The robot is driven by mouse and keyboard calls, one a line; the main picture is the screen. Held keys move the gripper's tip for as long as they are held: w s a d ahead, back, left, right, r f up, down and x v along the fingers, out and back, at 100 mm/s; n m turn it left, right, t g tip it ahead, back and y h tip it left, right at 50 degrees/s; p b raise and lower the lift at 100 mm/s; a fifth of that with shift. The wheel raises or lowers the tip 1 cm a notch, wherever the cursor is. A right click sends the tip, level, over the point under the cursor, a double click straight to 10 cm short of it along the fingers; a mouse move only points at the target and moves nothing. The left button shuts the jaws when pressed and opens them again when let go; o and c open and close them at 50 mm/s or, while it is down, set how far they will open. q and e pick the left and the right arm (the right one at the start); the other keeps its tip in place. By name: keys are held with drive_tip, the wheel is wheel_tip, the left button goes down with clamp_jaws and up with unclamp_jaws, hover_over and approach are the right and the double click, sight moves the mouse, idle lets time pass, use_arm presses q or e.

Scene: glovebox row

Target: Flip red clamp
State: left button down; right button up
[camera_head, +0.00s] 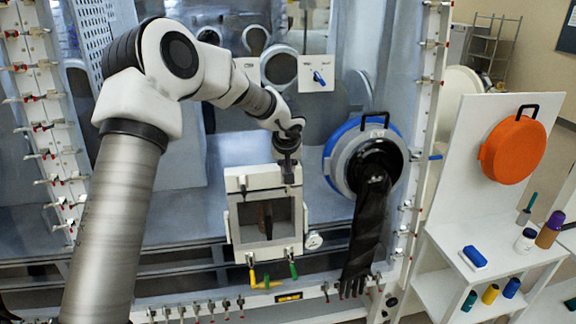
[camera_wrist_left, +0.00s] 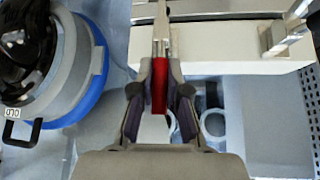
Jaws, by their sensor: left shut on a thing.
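My left gripper (camera_head: 288,150) is at the top right edge of the small white-framed chamber (camera_head: 235,222) in the head view. In the left wrist view my left gripper (camera_wrist_left: 160,82) is shut on the red clamp (camera_wrist_left: 159,90), with a finger on each side of its red handle. The clamp's metal part (camera_wrist_left: 161,25) runs on from the handle to the white top of the chamber (camera_wrist_left: 230,48). In the head view the clamp is hidden by the gripper. My right gripper is not in view.
Right of the chamber is a blue-rimmed round port (camera_head: 336,150) with a black glove (camera_head: 364,235) hanging down. A pressure gauge (camera_head: 313,241) sits at the chamber's lower right. Yellow and green handles (camera_head: 292,268) hang below. A white shelf (camera_head: 485,262) with bottles stands at right.

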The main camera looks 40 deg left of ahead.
use_arm(q)
drive_tip(key=shift+r, duration=0.1)
drive_tip(key=c, duration=1.2)
unclamp_jaws()
drive_tip(key=shift+w, duration=0.1)
drive_tip(key=shift+o, duration=0.2)
drive_tip(key=v, duration=1.2)
drive_tip(key=shift+a, duration=0.1)
